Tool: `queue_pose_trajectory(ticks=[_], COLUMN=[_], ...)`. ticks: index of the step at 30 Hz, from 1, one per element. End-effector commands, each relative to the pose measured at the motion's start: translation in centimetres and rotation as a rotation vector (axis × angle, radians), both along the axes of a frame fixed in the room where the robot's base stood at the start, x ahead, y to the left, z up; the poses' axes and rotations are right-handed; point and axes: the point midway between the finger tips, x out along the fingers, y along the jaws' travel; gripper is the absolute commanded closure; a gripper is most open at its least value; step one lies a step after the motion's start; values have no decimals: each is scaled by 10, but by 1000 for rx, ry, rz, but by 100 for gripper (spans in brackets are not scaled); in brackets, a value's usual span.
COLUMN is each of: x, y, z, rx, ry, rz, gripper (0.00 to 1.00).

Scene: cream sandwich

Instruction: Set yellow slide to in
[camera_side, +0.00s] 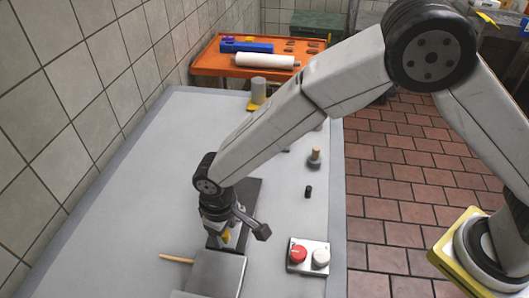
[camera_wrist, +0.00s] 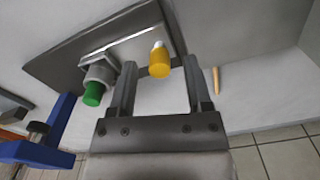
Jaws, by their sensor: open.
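The yellow slide (camera_wrist: 160,64) is a short yellow knob with a pale tip, by a light metal strip on a dark plate (camera_wrist: 66,56). In the side view the yellow slide (camera_side: 226,237) is mostly hidden by my gripper (camera_side: 232,222). In the wrist view my gripper (camera_wrist: 158,72) is open, its two fingers on either side of the yellow slide, with a visible gap on each side. Whether the fingers are level with the knob in depth, I cannot tell. A green knob (camera_wrist: 93,94) in a grey collar sits left of the slide, outside the fingers.
A wooden stick (camera_wrist: 216,80) lies right of my gripper, and a grey box (camera_side: 215,272) stands close by in the side view. A blue part (camera_wrist: 40,148) is at lower left. A button box with a red button (camera_side: 298,254) stands to the right. The table's left side is clear.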

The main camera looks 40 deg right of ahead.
Motion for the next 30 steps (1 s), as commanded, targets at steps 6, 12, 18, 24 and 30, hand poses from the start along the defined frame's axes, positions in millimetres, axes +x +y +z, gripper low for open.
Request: queue_pose_trajectory(ticks=[6,12,18,24,30], x=[0,0,0,0,0], y=[0,0,0,0,0], z=[-4,-3,-3,-3,-3], rx=[1,1,1,0,0], ry=[-1,-1,-1,0,0], rz=[0,0,0,0,0], gripper=[36,55,100,100,100])
